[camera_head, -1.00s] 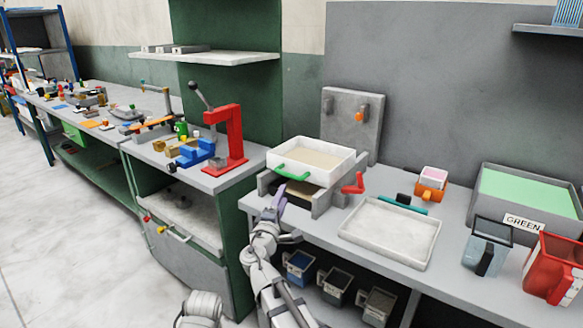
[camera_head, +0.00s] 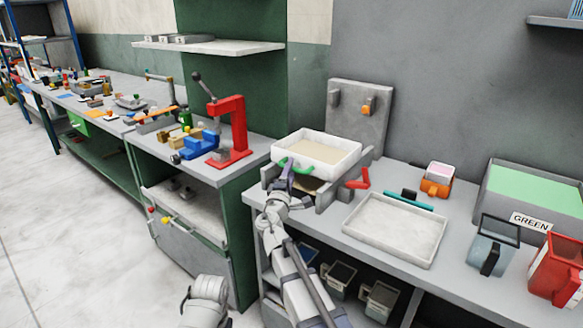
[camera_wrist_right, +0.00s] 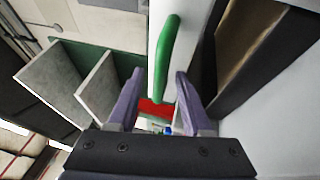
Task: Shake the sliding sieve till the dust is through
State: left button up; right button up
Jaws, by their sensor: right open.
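The sliding sieve (camera_head: 330,151) is a white-rimmed tray with a beige bed, resting on a grey frame on the bench. Its green handle (camera_head: 298,165) is on the front side. My right gripper (camera_head: 287,177) is just in front of and below this handle. In the right wrist view the right gripper (camera_wrist_right: 157,88) is open, its two purple fingers apart. The green handle (camera_wrist_right: 167,50) lies ahead of the fingertips, roughly between their lines, and no grip on it shows. Whether the fingers touch it I cannot tell. My left gripper is not in view.
A red lever (camera_head: 358,180) is at the frame's right side. A white shallow tray (camera_head: 396,231) lies to the right, with a teal-handled tool (camera_head: 410,201) behind it. A red press (camera_head: 232,132) stands on the left bench. Dark bins (camera_head: 339,279) are under the bench.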

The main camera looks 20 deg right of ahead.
jog(key=shift+w+d+r, duration=0.1)
jog(key=shift+w+d, duration=0.15)
jog(key=shift+w, duration=0.25)
jog(key=shift+s, duration=0.1)
grip_shut()
dwell(1.0)
